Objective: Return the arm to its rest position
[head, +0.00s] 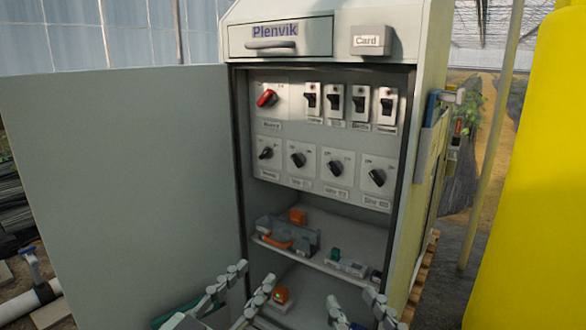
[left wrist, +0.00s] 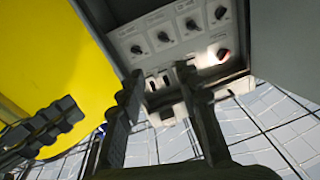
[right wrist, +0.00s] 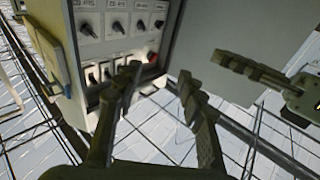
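My left gripper (head: 254,274) is low in the head view, in front of the cabinet's lower opening. Its two fingers stand apart with nothing between them, as the left wrist view (left wrist: 158,80) also shows. My right gripper (head: 350,294) is at the bottom edge, to the right of the left one. Its fingers are also apart and empty in the right wrist view (right wrist: 158,76). Both grippers appear clear of the control panel (head: 325,150). The lower parts of both arms are cut off by the head view's bottom edge.
The grey cabinet door (head: 120,190) stands open at left. Inside, a shelf (head: 330,232) holds an orange-handled grey item (head: 285,238) and small parts. A yellow tank (head: 535,190) stands at right. A drawer (head: 280,38) is above.

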